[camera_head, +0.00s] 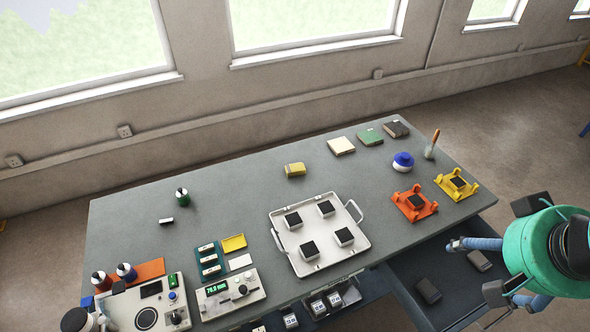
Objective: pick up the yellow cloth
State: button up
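A small yellow folded piece (295,169), which looks like the cloth, lies on the grey table (240,195) towards its back edge, behind the white tray. A flatter yellow piece (233,243) lies left of the tray; I cannot tell its material. My gripper (512,249) is at the right edge of the view, beyond the table's right front corner. Its two black fingers appear spread apart, with nothing visible between them. It is far from both yellow pieces. The teal and black part behind the fingers hides some of the floor.
The white tray (356,250) holds several dark-topped blocks. Orange (426,212) and yellow (463,184) fixtures stand at the right. A cream block (341,145) and a green bottle (182,197) flank the folded yellow piece at some distance. An open drawer (405,287) juts from the front.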

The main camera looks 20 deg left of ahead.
jog(key=w+a+r+n+g+p, duration=0.1)
jog(key=w+a+r+p, duration=0.2)
jog(key=w, duration=0.7)
jog(key=w+a+r+n, duration=0.1)
jog(key=w+a+r, duration=0.2)
jog(key=w+a, duration=0.45)
jog(key=w+a+f+n+g+y+p, duration=0.15)
jog(key=w+a+f, duration=0.25)
jog(key=w+a, duration=0.75)
jog(key=w+a+f+n+h+p, duration=0.1)
jog(key=w+a+f+p, duration=0.2)
jog(key=w+a+f, duration=0.75)
jog(key=w+a+f+n+g+p, duration=0.1)
jog(key=w+a+f, duration=0.4)
jog(key=a+f, duration=0.5)
jog(key=w+a+f+n+p, duration=0.1)
jog(key=w+a+f, duration=0.4)
jog(key=a+f, duration=0.5)
jog(key=shift+a+f+g+p, duration=0.35)
jog(key=shift+a+f+p, duration=0.05)
jog(key=shift+a+p, duration=0.45)
